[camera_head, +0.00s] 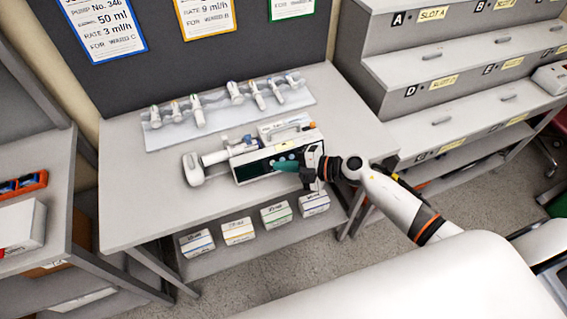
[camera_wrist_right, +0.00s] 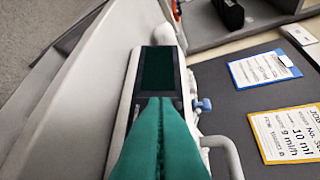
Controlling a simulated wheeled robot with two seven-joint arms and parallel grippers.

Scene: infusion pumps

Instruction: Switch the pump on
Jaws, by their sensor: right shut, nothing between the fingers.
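The pump (camera_head: 250,169) lies on the grey table with its dark screen facing the front. A syringe (camera_head: 214,157) is at its upper left side. My right gripper (camera_head: 277,164) is shut and empty, with its green fingertips at the front face of the pump, right of the screen. I cannot tell whether the tips touch the pump. In the right wrist view the shut green fingers (camera_wrist_right: 160,102) lie just below the dark screen (camera_wrist_right: 158,69), which shows no lit display. The buttons are hidden behind the fingers. My left gripper is not in view.
A rack of several syringes (camera_head: 228,121) stands at the back of the table (camera_head: 135,205). Coloured order cards (camera_head: 103,25) hang on the dark board behind. Stepped slot shelves (camera_head: 430,90) stand to the right. Small boxes (camera_head: 238,231) sit on the shelf below. The table's left part is clear.

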